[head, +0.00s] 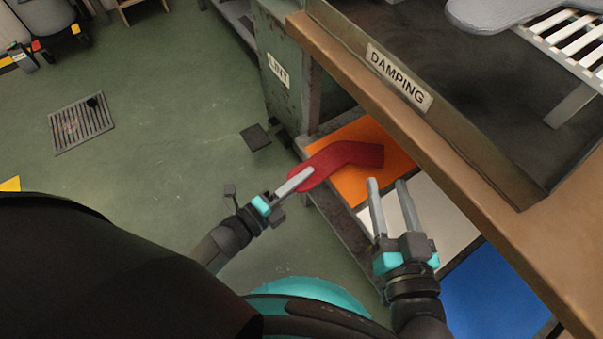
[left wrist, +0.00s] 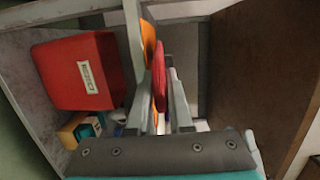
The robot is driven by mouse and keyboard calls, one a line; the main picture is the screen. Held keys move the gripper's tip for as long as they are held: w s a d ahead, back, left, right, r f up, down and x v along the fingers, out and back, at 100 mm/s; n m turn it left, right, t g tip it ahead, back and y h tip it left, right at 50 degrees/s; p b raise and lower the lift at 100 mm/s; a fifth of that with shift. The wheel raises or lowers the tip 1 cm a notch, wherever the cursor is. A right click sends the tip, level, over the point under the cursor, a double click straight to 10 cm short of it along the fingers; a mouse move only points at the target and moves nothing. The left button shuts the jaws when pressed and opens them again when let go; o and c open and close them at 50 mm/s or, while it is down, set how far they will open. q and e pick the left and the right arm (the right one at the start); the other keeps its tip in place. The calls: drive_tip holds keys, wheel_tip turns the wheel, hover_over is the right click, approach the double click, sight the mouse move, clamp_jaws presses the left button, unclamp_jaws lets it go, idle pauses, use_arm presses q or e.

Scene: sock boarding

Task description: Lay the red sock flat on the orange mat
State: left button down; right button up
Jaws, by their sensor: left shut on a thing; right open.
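The red sock (head: 345,155) shows in the head view over the orange mat (head: 365,190), bent at the heel. My left gripper (head: 296,182) is shut on its left end. In the left wrist view the sock (left wrist: 159,75) is edge-on between the fingers (left wrist: 160,115), with a strip of the orange mat (left wrist: 148,42) beside it. I cannot tell whether the sock's far end touches the mat. My right gripper (head: 390,190) is open and empty, over the pale area right of the orange mat.
A blue mat (head: 495,295) lies at the lower right. The brown upper shelf with the DAMPING label (head: 399,77) overhangs the mats. A green post with a LINT label (head: 278,70) stands at the left. A red bin (left wrist: 80,75) shows in the left wrist view.

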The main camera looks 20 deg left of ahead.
use_arm(q)
drive_tip(key=shift+f, duration=0.15)
drive_tip(key=shift+c, duration=2)
unclamp_jaws()
drive_tip(key=shift+f, duration=0.3)
drive_tip(key=shift+f, duration=0.3)
drive_tip(key=shift+s, duration=0.1)
